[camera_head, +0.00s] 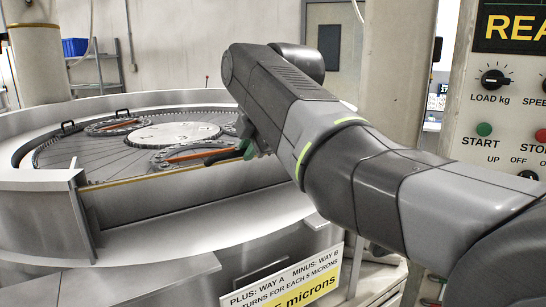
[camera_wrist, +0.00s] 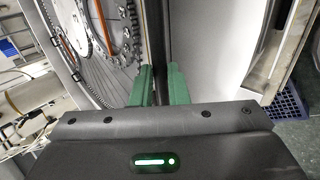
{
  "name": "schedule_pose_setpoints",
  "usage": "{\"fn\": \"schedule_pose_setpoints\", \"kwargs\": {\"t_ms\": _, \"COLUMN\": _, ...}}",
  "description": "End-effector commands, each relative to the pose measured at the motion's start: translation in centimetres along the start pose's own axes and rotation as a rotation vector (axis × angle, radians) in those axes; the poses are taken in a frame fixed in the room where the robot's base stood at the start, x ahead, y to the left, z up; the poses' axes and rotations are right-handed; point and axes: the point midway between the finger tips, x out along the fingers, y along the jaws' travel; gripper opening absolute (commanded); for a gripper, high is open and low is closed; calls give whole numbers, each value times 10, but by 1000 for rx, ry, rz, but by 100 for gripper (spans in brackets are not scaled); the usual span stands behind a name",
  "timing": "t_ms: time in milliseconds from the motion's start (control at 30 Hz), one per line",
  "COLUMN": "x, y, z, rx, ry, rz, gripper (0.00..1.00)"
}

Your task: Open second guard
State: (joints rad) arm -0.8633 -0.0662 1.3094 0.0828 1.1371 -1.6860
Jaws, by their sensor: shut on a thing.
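The round lapping machine (camera_head: 45,180) fills the left of the head view, with a pale metal wall around its plate. A front guard panel (camera_head: 150,198) with a thin tan top edge runs from an upright plate at the left to under my arm; I cannot tell whether it is the second guard. My gripper (camera_head: 247,150) is at the right end of this panel, partly hidden by my wrist.
Toothed carrier rings (camera_head: 112,127) and a numbered white disc (camera_head: 172,135) lie on the plate inside. A control panel (camera_head: 500,120) with knobs and buttons stands close at the right. A pillar (camera_head: 390,75) rises behind my arm. A blue crate (camera_wrist: 288,105) stands on the floor.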

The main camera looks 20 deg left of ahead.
Motion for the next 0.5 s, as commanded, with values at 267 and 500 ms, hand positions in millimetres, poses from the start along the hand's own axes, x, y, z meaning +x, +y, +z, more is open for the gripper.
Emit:
{"fn": "schedule_pose_setpoints", "kwargs": {"t_ms": 267, "x": 7, "y": -44, "z": 0, "rx": 1, "ry": -1, "rz": 147, "gripper": 0}}
{"fn": "schedule_pose_setpoints", "kwargs": {"t_ms": 500, "x": 12, "y": -74, "z": 0, "rx": 0, "ry": -2, "rz": 275, "gripper": 0}}
